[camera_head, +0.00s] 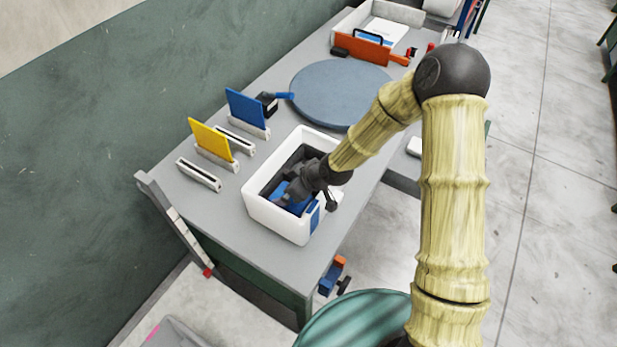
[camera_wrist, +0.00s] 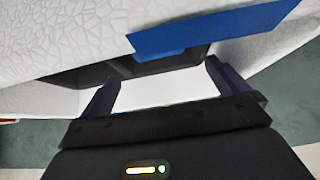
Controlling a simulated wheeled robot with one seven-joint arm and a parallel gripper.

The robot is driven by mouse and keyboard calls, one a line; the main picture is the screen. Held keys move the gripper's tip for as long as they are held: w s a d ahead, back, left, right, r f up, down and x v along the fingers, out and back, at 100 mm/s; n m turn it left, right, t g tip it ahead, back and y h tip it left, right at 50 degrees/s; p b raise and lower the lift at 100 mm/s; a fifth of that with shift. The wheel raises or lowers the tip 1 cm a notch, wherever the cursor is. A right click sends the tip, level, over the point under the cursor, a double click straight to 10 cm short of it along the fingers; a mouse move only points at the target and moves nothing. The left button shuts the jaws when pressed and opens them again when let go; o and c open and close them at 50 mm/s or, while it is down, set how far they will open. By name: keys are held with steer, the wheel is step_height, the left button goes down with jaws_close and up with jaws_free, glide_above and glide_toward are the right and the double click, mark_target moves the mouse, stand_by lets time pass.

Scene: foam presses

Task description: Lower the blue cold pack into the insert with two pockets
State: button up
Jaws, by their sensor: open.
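The white foam box (camera_head: 262,207) stands near the front of the grey table, with a dark insert (camera_head: 283,165) inside. A blue piece (camera_head: 295,205), seemingly the cold pack, is low in the box, partly hidden by my gripper (camera_head: 290,194). Whether it sits in a pocket I cannot tell. In the wrist view my gripper (camera_wrist: 163,88) has its two fingers wide apart, with only a pale surface between them. A flat blue shape (camera_wrist: 200,32) lies against the white foam (camera_wrist: 65,30) above the fingers; whether it is the pack or a label is unclear.
Left of the box stand a yellow card (camera_head: 209,139), a blue card (camera_head: 246,109) and an empty slotted holder (camera_head: 199,174). A round grey-blue disc (camera_head: 335,88) lies behind. The table between box and front left edge is clear.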

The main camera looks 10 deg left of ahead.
steer(key=p+v, duration=0.1)
steer(key=v, duration=1.5)
steer(key=shift+d+r+p, duration=0.2)
steer(key=shift+r+p, duration=0.05)
steer(key=shift+p, duration=0.1)
stand_by(0.5)
steer(key=s+d+r+m+h, duration=0.2)
steer(key=d+m, duration=0.4)
steer(key=d, duration=0.3)
steer(key=s+d+r+m+h, duration=0.2)
steer(key=s+d+m+h, duration=0.3)
steer(key=d, duration=0.5)
steer(key=s+m, duration=0.1)
steer(key=m, duration=0.1)
steer(key=shift+s+d+r+m, duration=0.15)
steer(key=shift+s+r+m, duration=0.15)
steer(key=shift+s+r, duration=0.1)
